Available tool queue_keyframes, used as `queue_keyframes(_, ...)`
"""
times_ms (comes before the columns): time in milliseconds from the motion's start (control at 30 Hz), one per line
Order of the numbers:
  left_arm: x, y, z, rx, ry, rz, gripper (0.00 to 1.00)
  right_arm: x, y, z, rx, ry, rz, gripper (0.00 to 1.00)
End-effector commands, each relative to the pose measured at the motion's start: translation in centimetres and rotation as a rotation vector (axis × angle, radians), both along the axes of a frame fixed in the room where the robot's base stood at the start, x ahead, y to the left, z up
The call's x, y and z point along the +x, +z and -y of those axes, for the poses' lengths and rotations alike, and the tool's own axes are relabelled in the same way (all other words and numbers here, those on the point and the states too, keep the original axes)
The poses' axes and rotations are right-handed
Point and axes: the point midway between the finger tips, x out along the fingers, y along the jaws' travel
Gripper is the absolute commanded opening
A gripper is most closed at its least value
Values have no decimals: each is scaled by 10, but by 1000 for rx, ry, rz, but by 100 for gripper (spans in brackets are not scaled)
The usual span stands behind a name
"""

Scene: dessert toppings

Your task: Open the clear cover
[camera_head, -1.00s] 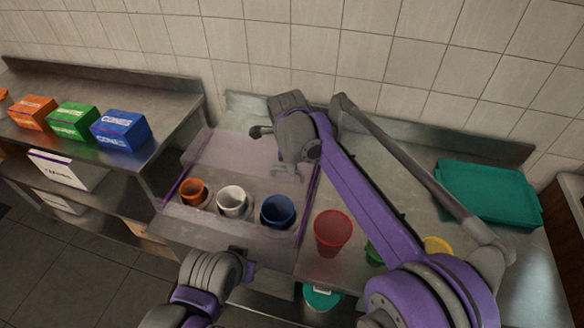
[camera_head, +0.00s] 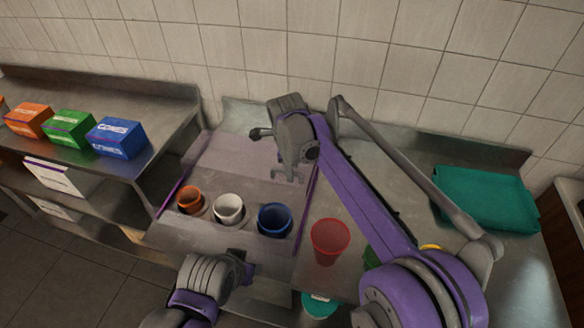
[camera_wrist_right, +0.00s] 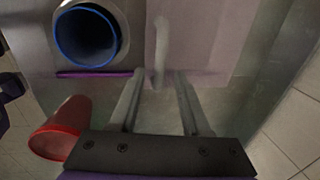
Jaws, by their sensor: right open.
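The clear cover (camera_head: 235,152) is a see-through, faintly purple panel on the counter unit, with purple strips along its sides. How far it is raised is hard to tell. In the right wrist view, the clear cover (camera_wrist_right: 205,40) shows a pale curved handle (camera_wrist_right: 160,45) just beyond and between the fingertips. My right gripper (camera_head: 289,174) is open, pointing down at the cover's right part; its two fingers (camera_wrist_right: 160,76) are spread and appear empty. My left gripper (camera_head: 246,270) is low in front of the counter; its jaws cannot be made out.
Orange (camera_head: 190,199), white (camera_head: 228,209) and blue (camera_head: 274,219) containers sit in a row at the unit's front. A red cup (camera_head: 330,241) stands to the right. Coloured boxes (camera_head: 117,138) stand on the left counter.

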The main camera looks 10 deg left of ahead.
Motion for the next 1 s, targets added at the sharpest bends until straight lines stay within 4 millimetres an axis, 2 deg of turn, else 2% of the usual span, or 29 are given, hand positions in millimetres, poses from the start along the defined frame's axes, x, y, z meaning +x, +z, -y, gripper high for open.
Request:
queue_keyframes(167,1,1,0,0,0,1,50,-3,15,0,0,0,0,47)
queue_keyframes(400,3,6,0,0,0,5,50,-12,63,-1,0,1,1,47)
queue_keyframes(600,4,9,0,0,0,8,50,-18,95,-1,0,1,1,47)
queue_keyframes(767,5,10,0,0,0,9,50,-21,105,-1,0,0,0,47)
queue_keyframes(1000,5,10,0,0,0,9,50,-21,106,-1,0,0,0,47)
